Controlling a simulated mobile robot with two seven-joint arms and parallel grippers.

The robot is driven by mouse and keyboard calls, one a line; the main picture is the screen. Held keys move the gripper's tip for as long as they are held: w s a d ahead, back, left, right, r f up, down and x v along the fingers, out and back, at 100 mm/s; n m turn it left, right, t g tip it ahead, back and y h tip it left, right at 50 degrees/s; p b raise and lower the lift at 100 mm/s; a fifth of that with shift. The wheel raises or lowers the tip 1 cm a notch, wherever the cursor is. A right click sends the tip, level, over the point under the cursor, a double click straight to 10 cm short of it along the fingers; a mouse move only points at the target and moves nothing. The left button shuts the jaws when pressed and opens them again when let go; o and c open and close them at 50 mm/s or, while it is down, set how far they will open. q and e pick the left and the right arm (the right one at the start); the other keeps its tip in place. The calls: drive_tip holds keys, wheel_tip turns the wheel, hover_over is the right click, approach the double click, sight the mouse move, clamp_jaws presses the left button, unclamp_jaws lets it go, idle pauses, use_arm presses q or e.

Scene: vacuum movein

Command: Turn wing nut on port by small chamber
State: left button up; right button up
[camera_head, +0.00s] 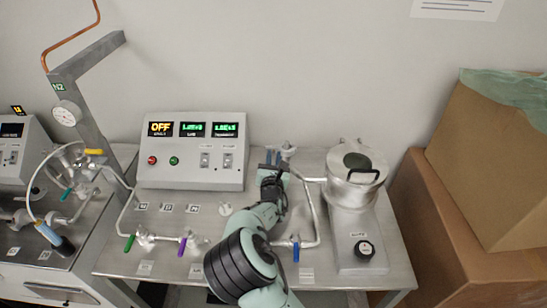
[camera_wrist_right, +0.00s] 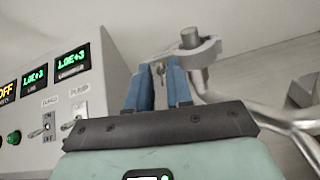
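My right gripper (camera_head: 274,160) is at the back of the metal bench, beside a clamped pipe port (camera_head: 287,150). In the right wrist view the port's metal clamp (camera_wrist_right: 192,52) sits just beyond and right of the blue fingers (camera_wrist_right: 158,82). A small metal piece, seemingly the wing nut (camera_wrist_right: 160,70), shows in the narrow gap between the fingertips. The fingers stand slightly apart; whether they press on it is unclear. A round metal chamber (camera_head: 358,190) with a black handle stands to the right, joined to the pipework. My left gripper is out of view.
A grey control box (camera_head: 190,178) with lit displays and switches stands close left of the right gripper. A bent pipe with a blue-handled valve (camera_head: 296,252) runs right of my arm. Cardboard boxes (camera_head: 490,170) fill the right side.

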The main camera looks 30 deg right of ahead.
clamp_jaws()
